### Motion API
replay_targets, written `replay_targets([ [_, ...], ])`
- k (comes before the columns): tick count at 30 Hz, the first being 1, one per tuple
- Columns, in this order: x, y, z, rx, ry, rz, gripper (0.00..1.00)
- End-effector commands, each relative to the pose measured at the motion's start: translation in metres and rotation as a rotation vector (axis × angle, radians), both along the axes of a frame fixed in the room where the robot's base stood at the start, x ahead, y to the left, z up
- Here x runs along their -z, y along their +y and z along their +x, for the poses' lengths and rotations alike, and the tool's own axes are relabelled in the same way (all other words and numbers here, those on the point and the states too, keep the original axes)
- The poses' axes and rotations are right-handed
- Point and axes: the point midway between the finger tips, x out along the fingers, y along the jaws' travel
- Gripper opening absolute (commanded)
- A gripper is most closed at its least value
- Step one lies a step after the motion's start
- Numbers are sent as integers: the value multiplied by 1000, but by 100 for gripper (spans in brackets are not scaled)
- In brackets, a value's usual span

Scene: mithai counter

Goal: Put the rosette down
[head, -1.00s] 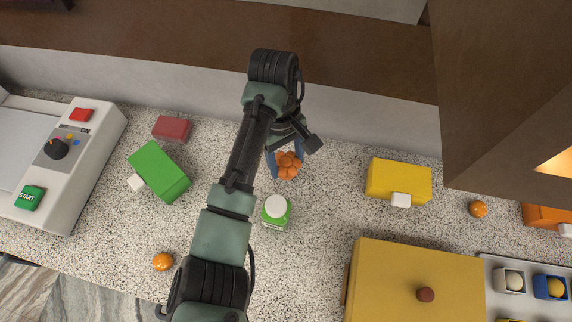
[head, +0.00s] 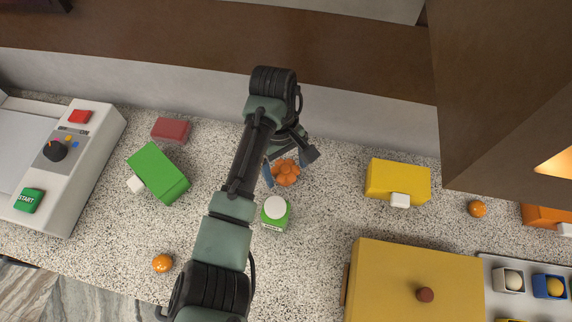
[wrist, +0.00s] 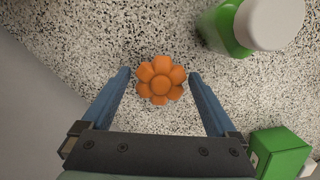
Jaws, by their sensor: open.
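The orange flower-shaped rosette (head: 286,172) lies on the speckled counter (head: 330,215), near the back wall. My gripper (head: 288,178) is open around it. In the wrist view the rosette (wrist: 161,80) sits between the tips of the two blue fingers of my gripper (wrist: 160,76), with a visible gap on each side. Part of the rosette's left side is close to a finger in the head view.
A green bottle with a white cap (head: 273,222) stands just in front of the rosette. A green box (head: 160,172) and a red block (head: 171,130) lie left, a yellow box (head: 384,180) right. A large yellow box (head: 400,280) stands front right. An orange ball (head: 162,263) lies front left.

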Motion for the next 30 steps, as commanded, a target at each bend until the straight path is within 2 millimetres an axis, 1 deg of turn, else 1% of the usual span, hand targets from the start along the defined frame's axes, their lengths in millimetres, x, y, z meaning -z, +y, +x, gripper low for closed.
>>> replay_targets([
  [5, -9, 1, 1, 1, -2, 0, 94],
  [8, -25, 2, 4, 1, -6, 0, 94],
  [11, -46, 3, 7, 2, -6, 0, 94],
  [12, -55, 4, 8, 2, -6, 0, 94],
  [13, -68, 6, 9, 0, -4, 1, 94],
  [15, -84, 7, 10, 0, -3, 2, 94],
  [18, -102, 9, 12, -2, -2, 3, 94],
  [21, -114, 10, 14, 0, -2, 1, 94],
  [24, -120, 10, 15, 0, -1, 1, 94],
  [30, -122, 10, 15, -1, 0, 0, 94],
])
